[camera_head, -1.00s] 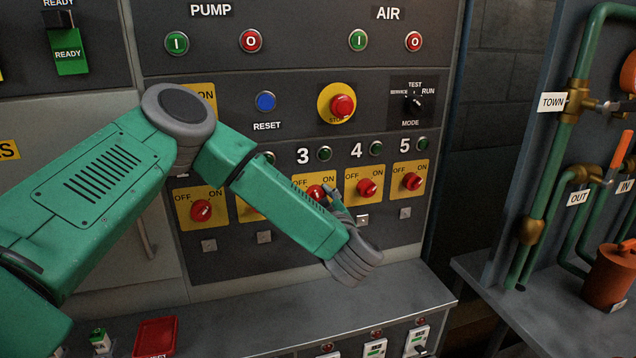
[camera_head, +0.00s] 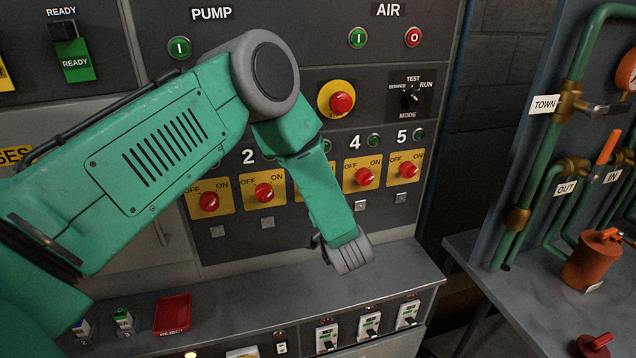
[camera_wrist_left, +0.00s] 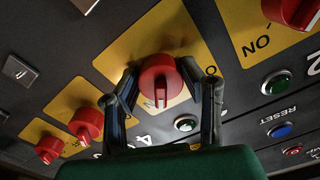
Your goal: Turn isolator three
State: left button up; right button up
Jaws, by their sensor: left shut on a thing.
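The panel (camera_head: 330,228) carries a row of red isolator knobs on yellow OFF/ON plates. In the wrist view, the knob of isolator three (camera_wrist_left: 160,78) sits between the two dark fingers of my left gripper (camera_wrist_left: 163,85), which is shut on it from both sides. Its plate (camera_wrist_left: 165,32) shows around it, and its ridge runs nearly upright in that picture. Knobs four (camera_wrist_left: 86,122) and five (camera_wrist_left: 49,149) are at the left, knob two (camera_wrist_left: 292,10) at the upper right. In the head view my green left arm hides knob three and the fingers. My right gripper is not in view.
Knob two (camera_head: 263,193) and knob four (camera_head: 364,176) flank my forearm closely. The red stop button (camera_head: 341,102) is above. A grey ledge (camera_head: 250,301) with small switches lies below. Green pipes (camera_head: 539,185) stand at the right.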

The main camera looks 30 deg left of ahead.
pick_arm(q)
jog(key=shift+s+d+f+m+p, duration=0.15)
jog(key=shift+f+m+p, duration=0.15)
jog(key=shift+m, duration=0.6)
jog(key=o, duration=1.1)
jog(key=shift+o, duration=0.2)
jog(key=shift+r, duration=0.15)
jog(key=shift+s+d, duration=0.1)
jog(key=shift+d, duration=0.2)
jog(key=v, duration=1.1)
